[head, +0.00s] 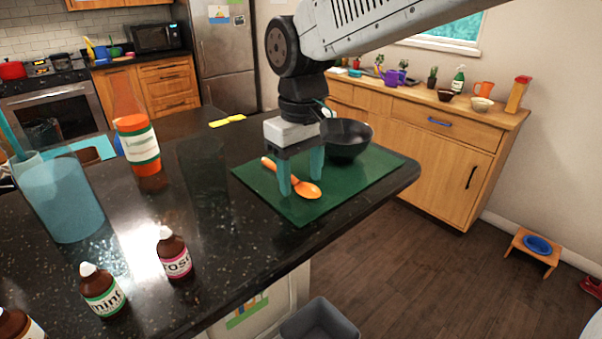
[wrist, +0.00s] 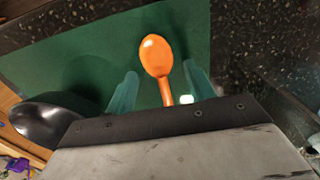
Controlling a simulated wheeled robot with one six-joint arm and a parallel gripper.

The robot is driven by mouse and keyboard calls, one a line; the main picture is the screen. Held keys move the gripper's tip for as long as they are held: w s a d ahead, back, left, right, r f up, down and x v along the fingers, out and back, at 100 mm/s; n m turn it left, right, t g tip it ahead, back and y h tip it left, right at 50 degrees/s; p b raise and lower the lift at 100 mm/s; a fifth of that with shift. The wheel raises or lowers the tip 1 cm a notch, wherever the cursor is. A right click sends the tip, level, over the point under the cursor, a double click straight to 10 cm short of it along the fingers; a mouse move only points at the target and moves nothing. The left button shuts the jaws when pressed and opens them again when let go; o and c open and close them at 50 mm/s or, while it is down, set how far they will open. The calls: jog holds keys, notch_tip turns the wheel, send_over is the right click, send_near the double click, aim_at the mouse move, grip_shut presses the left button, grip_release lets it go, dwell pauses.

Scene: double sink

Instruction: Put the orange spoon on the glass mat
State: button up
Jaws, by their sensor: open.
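The orange spoon (head: 308,190) lies on the green glass mat (head: 375,183) near its left front part, at the end of the dark counter. In the wrist view the spoon's bowl (wrist: 156,55) lies over the green mat (wrist: 60,60), and its handle runs down between the fingers. My gripper (head: 300,190) is open, with its teal fingers pointing down on either side of the spoon. In the wrist view my gripper (wrist: 160,95) has a gap between each finger and the spoon. Whether the fingertips touch the mat I cannot tell.
A black bowl (head: 347,140) stands on the mat behind my gripper. A yellow spoon (head: 227,121) lies further back on the counter. An orange-capped bottle (head: 138,145), a blue glass (head: 62,205) and small brown bottles (head: 174,255) stand to the left.

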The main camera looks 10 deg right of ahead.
notch_tip(320, 180, up, 12)
jog(key=s+d+f+m, duration=0.3)
jog(key=s+d+f, duration=0.3)
jog(key=s+d, duration=0.3)
jog(key=s+d+f+m+t, duration=0.1)
jog(key=s+d+f+m, duration=0.2)
jog(key=s+d+f, duration=0.4)
jog(key=s+d, duration=0.3)
jog(key=d, duration=0.1)
jog(key=shift+s+d+f+m, duration=0.15)
jog(key=shift+s+d+m, duration=0.1)
jog(key=shift+d+m, duration=0.15)
